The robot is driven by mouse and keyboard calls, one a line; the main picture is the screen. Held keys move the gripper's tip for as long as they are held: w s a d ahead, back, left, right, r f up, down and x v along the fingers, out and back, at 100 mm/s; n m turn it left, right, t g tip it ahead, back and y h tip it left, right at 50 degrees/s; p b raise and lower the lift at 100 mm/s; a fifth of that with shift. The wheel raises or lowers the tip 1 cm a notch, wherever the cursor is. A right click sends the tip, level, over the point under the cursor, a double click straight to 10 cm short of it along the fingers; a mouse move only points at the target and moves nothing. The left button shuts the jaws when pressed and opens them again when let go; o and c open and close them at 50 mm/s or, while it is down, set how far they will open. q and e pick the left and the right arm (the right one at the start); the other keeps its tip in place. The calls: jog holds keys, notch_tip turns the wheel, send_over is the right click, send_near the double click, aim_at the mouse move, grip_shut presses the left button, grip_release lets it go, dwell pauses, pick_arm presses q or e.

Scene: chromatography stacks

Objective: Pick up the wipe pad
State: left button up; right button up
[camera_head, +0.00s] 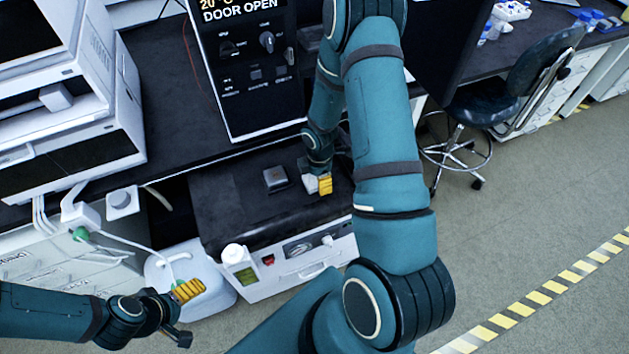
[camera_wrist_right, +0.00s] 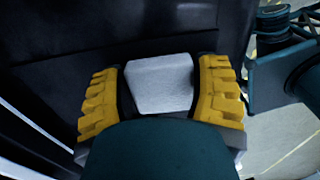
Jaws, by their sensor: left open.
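The wipe pad (camera_wrist_right: 160,84) is a white block between the yellow fingers of my right gripper (camera_wrist_right: 160,95) in the right wrist view. The fingers lie close against both sides of it, with no clear gap. In the head view my right gripper (camera_head: 323,184) points down over the black bench top (camera_head: 230,205), and the pad (camera_head: 310,184) shows as a pale patch beside the yellow finger. Whether the pad touches the bench is unclear. My left gripper (camera_head: 188,290) is open at the lower left, near a white jug, away from the pad.
A small dark box (camera_head: 275,179) sits on the bench just left of my right gripper. The black instrument (camera_head: 245,60) reading "DOOR OPEN" stands behind. A white bottle (camera_head: 236,256) is by the front edge, beside the white jug (camera_head: 165,272). White stacked units (camera_head: 75,130) stand left.

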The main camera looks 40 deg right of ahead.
jog(key=shift+c, duration=0.8)
jog(key=shift+r, duration=0.15)
notch_tip(320, 180, up, 9)
jog(key=shift+r+p, duration=0.1)
jog(key=shift+p, duration=1.05)
jog(key=shift+r, duration=0.25)
